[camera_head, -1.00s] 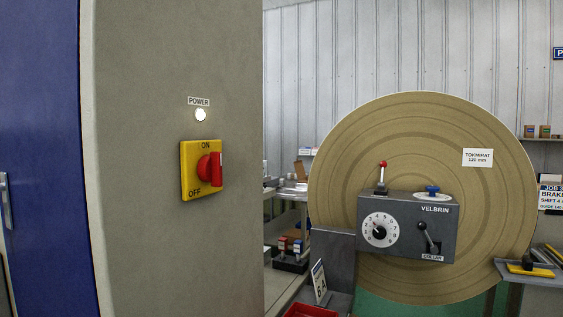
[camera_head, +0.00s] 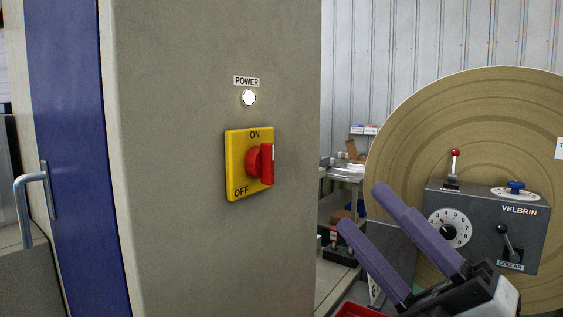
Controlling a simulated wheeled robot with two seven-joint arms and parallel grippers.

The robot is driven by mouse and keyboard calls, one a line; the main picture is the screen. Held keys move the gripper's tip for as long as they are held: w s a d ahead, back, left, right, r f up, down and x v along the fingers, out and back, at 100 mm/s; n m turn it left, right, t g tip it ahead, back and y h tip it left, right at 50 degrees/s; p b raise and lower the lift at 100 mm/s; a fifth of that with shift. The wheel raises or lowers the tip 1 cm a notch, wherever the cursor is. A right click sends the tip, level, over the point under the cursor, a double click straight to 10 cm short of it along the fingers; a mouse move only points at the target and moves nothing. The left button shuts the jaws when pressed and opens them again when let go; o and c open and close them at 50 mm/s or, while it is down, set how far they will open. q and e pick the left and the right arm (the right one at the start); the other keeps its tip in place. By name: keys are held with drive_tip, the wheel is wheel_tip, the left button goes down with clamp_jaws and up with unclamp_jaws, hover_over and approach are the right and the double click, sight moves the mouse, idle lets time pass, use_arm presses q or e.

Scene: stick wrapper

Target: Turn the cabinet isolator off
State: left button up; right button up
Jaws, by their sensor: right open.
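The cabinet isolator has a yellow plate (camera_head: 236,165) on the grey cabinet side (camera_head: 175,230), with ON at the top and OFF at the lower left. Its red rotary handle (camera_head: 266,164) stands upright, towards ON. A power lamp (camera_head: 249,98) above it glows white under a POWER label. My right gripper (camera_head: 361,208), with two purple fingers, is open and empty at the lower right. It is right of and below the isolator, apart from it. My left gripper is not in view.
A large tan disc (camera_head: 420,110) stands at the right behind a grey VELBRIN control box (camera_head: 480,225) with levers and a dial. The blue cabinet door (camera_head: 70,150) with a metal handle (camera_head: 30,200) is at the left. A red tray (camera_head: 358,310) shows at the bottom.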

sight(273, 161)
drive_tip(key=s+a+r+n+g+y, duration=0.2)
drive_tip(key=s+a+r+n+g, duration=0.35)
drive_tip(key=n+g, duration=0.65)
drive_tip(key=w+a+n+t+h+p, duration=0.1)
drive_tip(key=w+t+h, duration=0.1)
drive_tip(key=w, duration=0.1)
drive_tip(key=w+a+r+n+t+h+p, duration=0.1)
drive_tip(key=w+a+n+h, duration=0.1)
drive_tip(key=w, duration=0.1)
drive_tip(key=w+a+n+t+h+p, duration=0.1)
drive_tip(key=w+a+n+t+h, duration=0.1)
drive_tip(key=w, duration=0.1)
drive_tip(key=shift+r+t+h+p, duration=0.3)
drive_tip(key=shift+r+h, duration=0.05)
drive_tip(key=shift+h, duration=0.05)
drive_tip(key=shift+w+a+f, duration=0.1)
drive_tip(key=shift+w+a, duration=0.1)
drive_tip(key=shift+a, duration=0.25)
drive_tip(key=c, duration=1)
drive_tip(key=shift+n, duration=0.3)
